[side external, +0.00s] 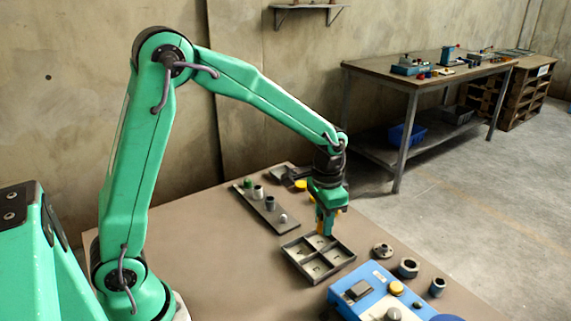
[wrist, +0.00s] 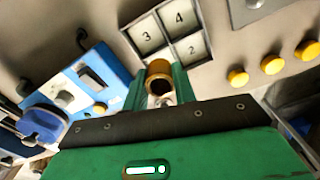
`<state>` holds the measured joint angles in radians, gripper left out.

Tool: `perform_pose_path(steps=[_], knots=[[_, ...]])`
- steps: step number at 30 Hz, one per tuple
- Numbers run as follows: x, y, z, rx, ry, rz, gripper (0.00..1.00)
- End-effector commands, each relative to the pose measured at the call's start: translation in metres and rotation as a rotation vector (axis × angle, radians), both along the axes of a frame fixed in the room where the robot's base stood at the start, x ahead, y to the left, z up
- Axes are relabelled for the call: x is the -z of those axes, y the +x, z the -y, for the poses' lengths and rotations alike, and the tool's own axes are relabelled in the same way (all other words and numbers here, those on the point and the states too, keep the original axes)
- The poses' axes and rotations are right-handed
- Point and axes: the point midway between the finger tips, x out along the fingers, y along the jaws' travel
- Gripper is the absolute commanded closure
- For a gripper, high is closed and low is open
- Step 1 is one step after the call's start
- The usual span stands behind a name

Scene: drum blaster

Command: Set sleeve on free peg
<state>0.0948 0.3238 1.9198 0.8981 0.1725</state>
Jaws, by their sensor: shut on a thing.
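My gripper (side external: 325,222) points down above the far edge of the divided tray. It is shut on a brass-coloured hollow sleeve (wrist: 158,70), whose open end shows between the green fingers in the wrist view. In the side view the sleeve is only a small yellowish patch between the fingers. A dark strip (side external: 261,205) left of the gripper carries a row of upright pieces. A small pale round-topped piece (side external: 283,218) stands at its near end. I cannot tell which of these is a free peg.
The divided grey tray (side external: 291,247) has numbered compartments, with 2, 3 and 4 readable in the wrist view. A blue control box (side external: 344,292) stands at the front right, near several loose metal parts (side external: 408,267). Yellow domed pieces (wrist: 271,64) show in the wrist view. The left tabletop is clear.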

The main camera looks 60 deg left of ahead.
Motion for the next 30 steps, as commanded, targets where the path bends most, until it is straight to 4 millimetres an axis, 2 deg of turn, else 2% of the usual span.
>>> perform_pose_path(steps=[1,9,15,21,30], knots=[[0.002,0.003,-0.015,-0.036,0.0,0.0,0.99],[0.011,0.011,-0.09,-0.214,0.0,0.0,0.99],[0.016,0.009,-0.138,-0.325,0.0,0.001,0.99],[0.019,0.006,-0.164,-0.386,0.0,0.001,0.99],[0.02,0.005,-0.17,-0.399,0.0,0.001,0.99]])
